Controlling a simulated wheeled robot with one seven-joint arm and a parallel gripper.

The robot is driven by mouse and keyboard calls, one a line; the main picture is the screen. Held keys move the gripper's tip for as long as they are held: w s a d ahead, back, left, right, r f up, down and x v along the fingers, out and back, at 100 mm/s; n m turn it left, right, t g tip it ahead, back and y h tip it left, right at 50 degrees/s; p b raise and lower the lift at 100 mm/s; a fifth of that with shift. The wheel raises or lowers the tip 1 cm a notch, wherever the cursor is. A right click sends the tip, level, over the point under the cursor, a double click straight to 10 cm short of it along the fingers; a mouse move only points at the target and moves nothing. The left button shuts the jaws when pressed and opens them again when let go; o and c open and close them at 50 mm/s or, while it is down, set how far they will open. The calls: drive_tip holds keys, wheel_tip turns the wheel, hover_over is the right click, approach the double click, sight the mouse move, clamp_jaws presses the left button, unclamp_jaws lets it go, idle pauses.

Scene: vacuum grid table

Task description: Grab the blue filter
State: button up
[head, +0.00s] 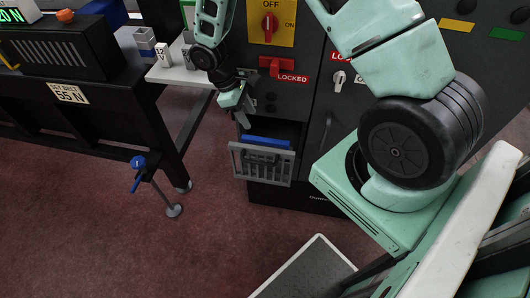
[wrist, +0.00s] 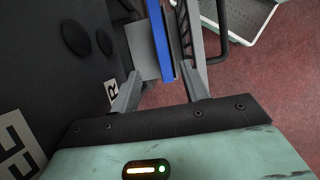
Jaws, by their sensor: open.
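The blue filter (head: 268,142) shows as a flat blue edge standing inside a grey slotted drawer (head: 262,165) low on the dark cabinet. In the wrist view the blue filter (wrist: 161,40) is a narrow upright strip beyond the fingertips, with a grey plate on its left and the drawer's slotted front (wrist: 186,28) on its right. My gripper (head: 243,112) is just above the drawer. In the wrist view its two fingers (wrist: 161,75) are open, with the blue strip's near end between their tips. I cannot tell whether a finger touches it. The filter's lower part is hidden in the drawer.
The cabinet (head: 300,120) has a red rotary switch (head: 268,27) and a red lock lever (head: 275,67) above the drawer. A black table (head: 75,110) with a blue-knobbed stand (head: 138,163) is at left. Red floor is clear in front of the drawer.

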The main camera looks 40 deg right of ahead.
sight(264, 139)
drive_tip(key=x, duration=0.6)
drive_tip(key=shift+s+f, duration=0.15)
drive_tip(key=shift+f, duration=0.25)
drive_tip(key=x, duration=0.2)
drive_tip(key=p+x, duration=0.1)
drive_tip(key=x, duration=0.1)
drive_tip(key=shift+s+d+f, duration=0.15)
drive_tip(key=shift+s+d, duration=0.1)
drive_tip(key=shift+s, duration=0.2)
drive_tip(key=shift+s+f, duration=0.1)
drive_tip(key=shift+f, duration=0.3)
drive_tip(key=shift+f, duration=0.1)
clamp_jaws()
